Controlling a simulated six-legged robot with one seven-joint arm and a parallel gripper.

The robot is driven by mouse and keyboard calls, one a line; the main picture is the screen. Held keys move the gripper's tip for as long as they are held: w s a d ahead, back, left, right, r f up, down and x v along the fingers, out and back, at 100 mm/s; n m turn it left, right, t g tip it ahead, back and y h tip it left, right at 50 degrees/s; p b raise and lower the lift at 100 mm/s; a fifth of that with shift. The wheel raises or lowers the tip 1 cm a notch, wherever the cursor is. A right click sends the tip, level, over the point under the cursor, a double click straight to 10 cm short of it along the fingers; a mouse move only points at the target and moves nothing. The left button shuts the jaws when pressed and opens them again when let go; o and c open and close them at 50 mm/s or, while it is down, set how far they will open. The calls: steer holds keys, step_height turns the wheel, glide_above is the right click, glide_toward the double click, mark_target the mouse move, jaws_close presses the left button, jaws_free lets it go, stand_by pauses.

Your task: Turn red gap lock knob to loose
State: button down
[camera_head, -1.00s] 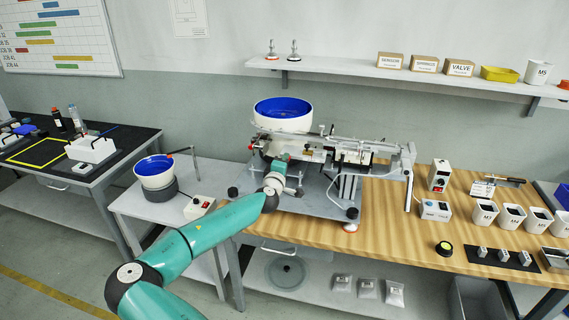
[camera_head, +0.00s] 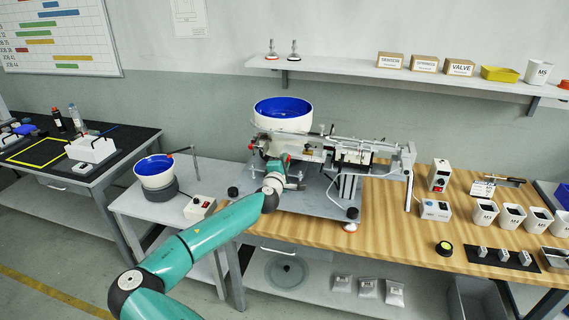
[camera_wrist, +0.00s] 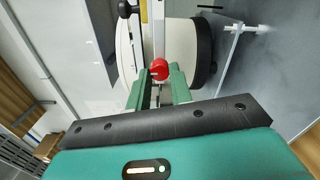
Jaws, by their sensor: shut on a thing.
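The red gap lock knob (camera_wrist: 159,69) shows in the wrist view at the fingertips of my gripper (camera_wrist: 159,80). One green finger is on each side of the knob, and the gripper is shut on it. A short pale mark shows on the left part of the knob, but I cannot tell its setting. The knob is too small there to read.
A white bowl feeder with a blue inside (camera_head: 283,110) stands behind my gripper. A second bowl (camera_head: 154,170) and a control box (camera_head: 200,207) are on the left side table. White bins (camera_head: 484,213) and a switch box (camera_head: 436,210) stand at right on the wooden bench.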

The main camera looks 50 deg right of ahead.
steer(key=c, duration=1.3)
jaws_free()
steer(key=shift+o, duration=0.2)
steer(key=shift+a, duration=0.1)
steer(key=v, duration=1.3)
steer(key=shift+s+a, duration=0.2)
steer(key=shift+a, duration=0.1)
